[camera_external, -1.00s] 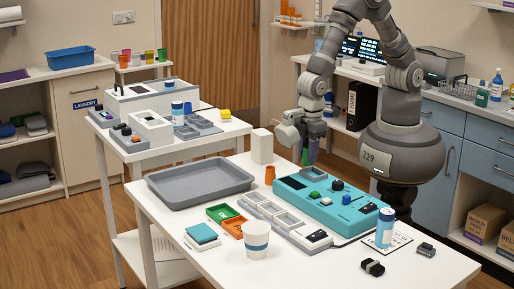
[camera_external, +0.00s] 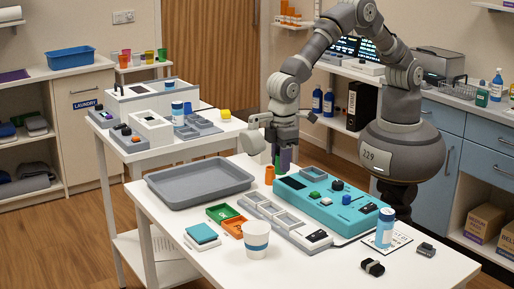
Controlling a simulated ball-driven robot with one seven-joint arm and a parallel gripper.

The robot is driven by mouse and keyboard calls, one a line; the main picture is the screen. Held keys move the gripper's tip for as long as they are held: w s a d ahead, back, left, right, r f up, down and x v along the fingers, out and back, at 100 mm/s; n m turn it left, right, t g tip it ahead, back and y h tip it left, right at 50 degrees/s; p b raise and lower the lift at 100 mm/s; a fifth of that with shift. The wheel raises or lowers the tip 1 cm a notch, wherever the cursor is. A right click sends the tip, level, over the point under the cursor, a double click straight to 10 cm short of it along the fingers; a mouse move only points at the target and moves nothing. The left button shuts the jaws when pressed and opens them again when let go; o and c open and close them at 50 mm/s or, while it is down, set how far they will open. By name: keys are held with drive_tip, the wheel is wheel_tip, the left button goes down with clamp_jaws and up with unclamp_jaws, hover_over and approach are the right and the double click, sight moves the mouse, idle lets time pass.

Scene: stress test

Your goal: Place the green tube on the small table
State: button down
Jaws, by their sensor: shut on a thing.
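My gripper (camera_external: 281,158) is shut on the green tube (camera_external: 277,167), which hangs roughly upright, its lower end close to the back edge of the main white table (camera_external: 180,242). Whether it touches anything below is too small to tell. A white side table (camera_external: 222,137) with a lower shelf stands behind and left of the main table; my gripper is to its right. A smaller white stand (camera_external: 143,67) with several coloured cups is at the far back left. I cannot tell which of these is the small table.

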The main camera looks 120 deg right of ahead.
wheel_tip(320, 180, down, 10)
drive_tip(key=b, duration=0.3)
drive_tip(key=shift+f+b, duration=0.1)
drive_tip(key=shift+b, duration=0.3)
drive_tip(key=c, duration=0.8)
unclamp_jaws()
wheel_tip(320, 180, up, 12)
drive_tip(key=p, duration=0.4)
drive_tip(key=shift+a, duration=0.15)
